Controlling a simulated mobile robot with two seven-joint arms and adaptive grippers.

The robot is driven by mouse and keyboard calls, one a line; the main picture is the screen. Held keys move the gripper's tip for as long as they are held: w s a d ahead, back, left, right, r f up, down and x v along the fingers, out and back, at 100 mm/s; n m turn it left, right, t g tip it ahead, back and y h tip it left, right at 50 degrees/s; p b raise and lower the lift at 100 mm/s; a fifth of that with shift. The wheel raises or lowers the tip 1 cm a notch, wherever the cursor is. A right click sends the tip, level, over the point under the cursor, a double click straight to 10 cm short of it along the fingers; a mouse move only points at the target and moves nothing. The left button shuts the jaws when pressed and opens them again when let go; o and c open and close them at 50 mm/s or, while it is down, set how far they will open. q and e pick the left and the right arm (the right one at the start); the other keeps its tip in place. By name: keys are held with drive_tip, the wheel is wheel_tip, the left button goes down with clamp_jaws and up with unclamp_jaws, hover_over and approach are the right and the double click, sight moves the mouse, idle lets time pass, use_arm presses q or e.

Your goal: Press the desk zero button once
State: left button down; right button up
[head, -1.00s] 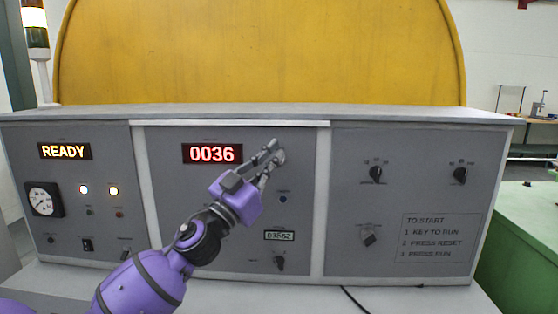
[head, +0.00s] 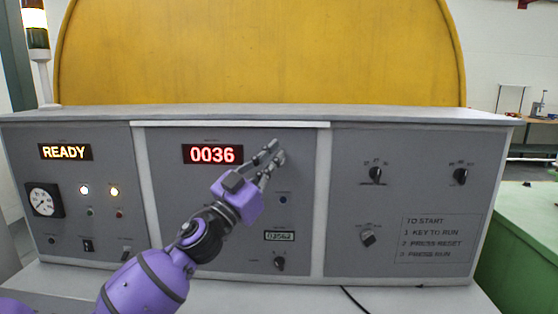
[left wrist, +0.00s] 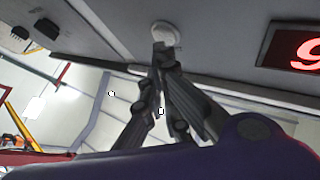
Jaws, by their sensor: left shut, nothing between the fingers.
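My left gripper (head: 273,150) is shut and empty, in front of the middle panel just right of the red counter display (head: 213,154), which reads 0036. In the left wrist view its fingertips (left wrist: 161,48) come together at a pale round button (left wrist: 165,35) on the grey panel. The tips overlap its edge in the picture; I cannot tell whether they touch it. In the head view the fingers mostly cover this button, and no label can be read. A small blue button (head: 283,199) sits lower on the same panel. My right gripper is not in view.
The grey desk (head: 230,112) has a READY display (head: 65,152), a gauge (head: 43,200) and lit lamps at left. Rotary knobs (head: 375,174) and a start notice (head: 438,238) are at right. A small counter (head: 279,236) and a selector (head: 279,262) lie below the gripper.

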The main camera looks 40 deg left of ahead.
use_arm(q)
drive_tip(key=shift+w+a, duration=0.2)
drive_tip(key=shift+w, duration=0.15)
idle(0.8)
drive_tip(key=shift+s, duration=0.1)
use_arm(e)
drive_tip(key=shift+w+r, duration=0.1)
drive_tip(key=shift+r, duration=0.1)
use_arm(q)
drive_tip(key=shift+s+d+p, duration=0.4)
drive_tip(key=shift+s+p, duration=0.1)
drive_tip(key=shift+s, duration=0.1)
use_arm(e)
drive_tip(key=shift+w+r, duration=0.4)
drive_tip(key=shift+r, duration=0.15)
use_arm(q)
drive_tip(key=s+d, duration=0.1)
drive_tip(key=s+p, duration=0.1)
drive_tip(key=s, duration=0.1)
drive_tip(key=s+d+p, duration=0.1)
drive_tip(key=shift+s+d, duration=0.15)
drive_tip(key=shift+d, duration=0.2)
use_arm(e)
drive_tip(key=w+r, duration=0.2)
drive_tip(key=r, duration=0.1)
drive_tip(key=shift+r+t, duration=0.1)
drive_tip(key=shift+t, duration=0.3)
use_arm(q)
drive_tip(key=shift+f, duration=0.15)
